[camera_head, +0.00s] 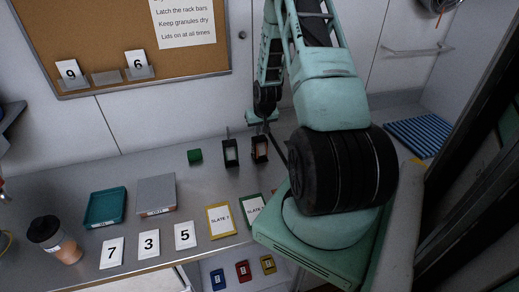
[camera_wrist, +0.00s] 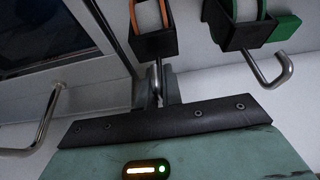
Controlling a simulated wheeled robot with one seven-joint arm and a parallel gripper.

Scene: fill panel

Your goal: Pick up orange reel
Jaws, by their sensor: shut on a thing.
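The orange reel (camera_head: 260,149) sits in a black holder at the back of the bench in the head view. In the wrist view the orange reel (camera_wrist: 152,16) is at the top centre, with a metal hook running from its holder toward me. My gripper (camera_head: 263,127) is just above and behind the holder. In the wrist view my gripper (camera_wrist: 157,88) is shut on that metal hook. I cannot tell whether the holder touches the bench.
A green reel (camera_wrist: 246,12) in a similar black holder with a free hook stands close beside it. A teal tray (camera_head: 105,208), a grey box (camera_head: 156,193) and a cup (camera_head: 55,240) stand further left. Number cards line the front edge.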

